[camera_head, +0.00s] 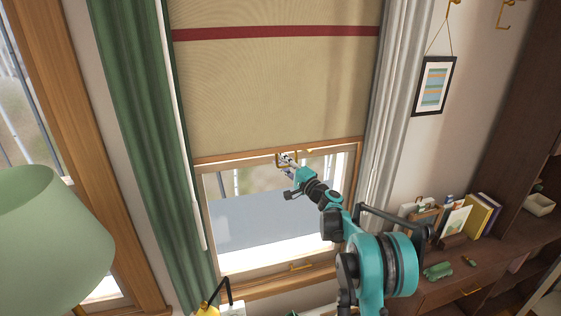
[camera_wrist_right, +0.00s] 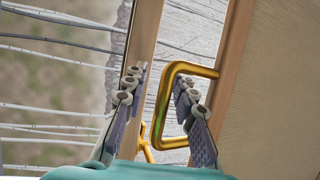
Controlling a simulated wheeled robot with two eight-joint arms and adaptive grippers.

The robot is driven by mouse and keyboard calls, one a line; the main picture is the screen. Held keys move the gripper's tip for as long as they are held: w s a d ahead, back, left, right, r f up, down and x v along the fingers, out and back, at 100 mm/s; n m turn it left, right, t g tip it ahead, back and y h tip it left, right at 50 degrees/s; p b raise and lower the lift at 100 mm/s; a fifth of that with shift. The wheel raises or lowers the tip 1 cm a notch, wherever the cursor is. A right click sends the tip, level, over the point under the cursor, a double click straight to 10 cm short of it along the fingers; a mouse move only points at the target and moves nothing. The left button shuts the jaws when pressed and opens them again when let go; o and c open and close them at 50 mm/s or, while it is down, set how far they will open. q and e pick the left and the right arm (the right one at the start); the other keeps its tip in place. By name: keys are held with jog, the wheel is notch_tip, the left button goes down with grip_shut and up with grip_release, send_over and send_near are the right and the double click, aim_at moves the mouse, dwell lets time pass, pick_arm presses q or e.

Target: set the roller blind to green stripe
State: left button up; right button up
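The beige roller blind (camera_head: 280,95) hangs partway down over the window, with one dark red stripe (camera_head: 275,32) across its upper part. No green stripe shows. Its wooden bottom bar (camera_head: 230,157) carries a brass handle (camera_wrist_right: 168,85), which is partly hidden by my gripper in the head view. My right gripper (camera_head: 287,161) is at this handle. In the wrist view the right gripper (camera_wrist_right: 160,88) has its fingers apart, one on each side of the handle's outer bar, with a gap visible. The left gripper is not in view.
A green curtain (camera_head: 145,120) hangs left of the blind and a pale curtain (camera_head: 400,90) right of it. A green lampshade (camera_head: 50,240) stands at the lower left. A dark shelf desk (camera_head: 470,270) with books stands at the right. Another brass handle (camera_head: 301,266) is on the sill.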

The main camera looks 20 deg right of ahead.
grip_shut()
notch_tip(320, 180, down, 25)
jog(key=b, duration=1.6)
jog(key=shift+f, duration=0.2)
jog(key=shift+s, duration=0.1)
jog(key=shift+o, duration=0.8)
grip_release()
jog(key=shift+f, duration=0.1)
